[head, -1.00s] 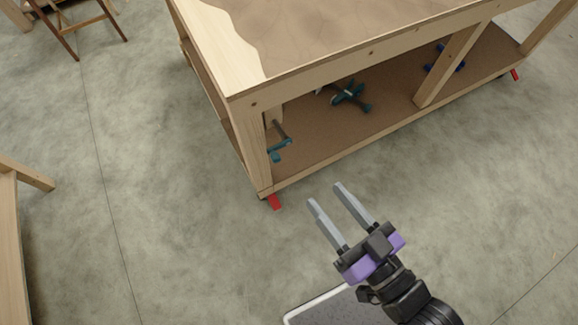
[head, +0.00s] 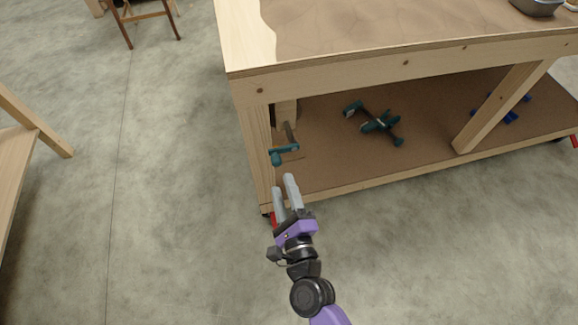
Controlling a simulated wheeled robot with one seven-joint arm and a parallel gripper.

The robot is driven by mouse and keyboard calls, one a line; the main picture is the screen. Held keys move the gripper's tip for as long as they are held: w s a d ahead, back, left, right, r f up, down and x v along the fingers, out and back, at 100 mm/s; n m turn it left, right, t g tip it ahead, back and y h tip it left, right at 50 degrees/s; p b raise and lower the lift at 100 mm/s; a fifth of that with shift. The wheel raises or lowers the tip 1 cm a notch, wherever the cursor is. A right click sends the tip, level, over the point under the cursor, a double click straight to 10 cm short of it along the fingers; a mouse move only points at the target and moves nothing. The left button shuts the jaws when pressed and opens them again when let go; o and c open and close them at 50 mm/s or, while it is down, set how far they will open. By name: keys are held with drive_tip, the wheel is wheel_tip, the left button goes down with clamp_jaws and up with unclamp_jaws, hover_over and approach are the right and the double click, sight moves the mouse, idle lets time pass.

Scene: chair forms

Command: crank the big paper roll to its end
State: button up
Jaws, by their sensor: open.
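My gripper (head: 283,184) is in the lower middle of the head view, in front of the near left leg of a wooden workbench. Its two grey fingers are apart and nothing shows between them. They point up and away toward the bench's lower shelf. No big paper roll and no crank that I can make out are in view.
The workbench (head: 350,75) has a brown top and a brown lower shelf (head: 330,162) with teal clamps (head: 380,122) on it. Another clamp (head: 284,155) is near the left leg. A grey bowl (head: 537,6) sits on top. A wooden chair (head: 146,16) stands at back left. Open floor (head: 180,200) lies left.

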sight(277, 165)
drive_tip(key=x, duration=0.8)
drive_tip(key=shift+d, duration=0.1)
drive_tip(key=shift+s, duration=0.1)
clamp_jaws()
